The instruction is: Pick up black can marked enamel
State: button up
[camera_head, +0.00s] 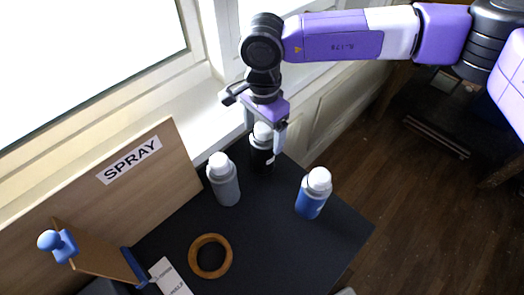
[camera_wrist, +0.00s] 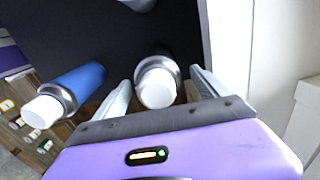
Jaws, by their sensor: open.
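The black can (camera_head: 261,160) with a white cap stands upright at the back corner of the dark tabletop. A small pale mark shows on its side, too small to read. My gripper (camera_head: 265,134) is open and points down over it, with its fingers around the cap area. In the wrist view, the can's white cap (camera_wrist: 157,88) and silver shoulder show between the two open fingers (camera_wrist: 160,85). I cannot tell whether either finger touches it. Its dark body is mostly hidden below the cap there.
A grey can (camera_head: 224,186) stands to the left and a blue can (camera_head: 311,198) to the right, both white-capped. A wooden ring (camera_head: 194,264) lies in front on the dark tabletop (camera_head: 275,250). A board marked SPRAY (camera_head: 100,205) and the window sill (camera_head: 213,122) border the back.

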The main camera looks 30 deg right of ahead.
jog(key=shift+s+a+f+p, duration=0.15)
jog(key=shift+f+p, duration=0.65)
jog(key=shift+f, duration=1.55)
grip_shut()
